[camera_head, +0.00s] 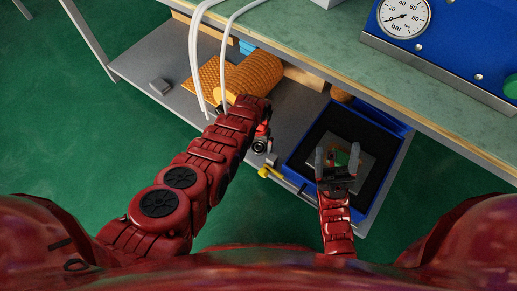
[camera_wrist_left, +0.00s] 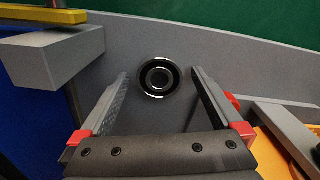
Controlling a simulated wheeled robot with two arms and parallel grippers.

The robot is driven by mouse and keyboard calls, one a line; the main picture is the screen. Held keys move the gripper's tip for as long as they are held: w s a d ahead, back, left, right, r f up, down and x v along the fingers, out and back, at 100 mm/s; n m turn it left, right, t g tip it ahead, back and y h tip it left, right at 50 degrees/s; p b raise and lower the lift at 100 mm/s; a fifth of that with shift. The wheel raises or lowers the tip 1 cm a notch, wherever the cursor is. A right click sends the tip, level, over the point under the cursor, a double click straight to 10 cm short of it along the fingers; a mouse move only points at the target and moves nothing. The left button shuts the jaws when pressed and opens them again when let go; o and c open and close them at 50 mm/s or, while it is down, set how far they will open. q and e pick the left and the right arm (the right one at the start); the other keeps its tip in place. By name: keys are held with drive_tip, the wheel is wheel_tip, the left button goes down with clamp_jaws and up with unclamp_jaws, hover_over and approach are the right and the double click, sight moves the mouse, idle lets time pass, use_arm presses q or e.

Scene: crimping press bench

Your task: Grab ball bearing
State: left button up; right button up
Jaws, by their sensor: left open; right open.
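The ball bearing (camera_head: 260,147) is a small dark ring with a bright rim, lying on the grey lower shelf near its front edge. In the left wrist view the ball bearing (camera_wrist_left: 169,80) lies flat between the open fingertips, slightly beyond them, with a gap on both sides. My left gripper (camera_head: 263,133) is over it, open and empty; the arm partly hides its fingers in the head view. It also shows in the left wrist view (camera_wrist_left: 160,77). My right gripper (camera_head: 338,158) is open above the blue tray, apart from the bearing.
A blue tray (camera_head: 298,186) with a dark inside stands right of the bearing. A yellow-handled part (camera_head: 268,172) and a grey block (camera_wrist_left: 55,58) are close by. Orange ribbed pieces (camera_head: 256,74) and white hoses (camera_head: 195,62) are behind. The workbench top (camera_head: 300,38) overhangs the shelf.

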use_arm(q)
drive_tip(key=shift+r, duration=0.15)
clamp_jaws()
drive_tip(key=shift+r, duration=0.2)
idle(0.3)
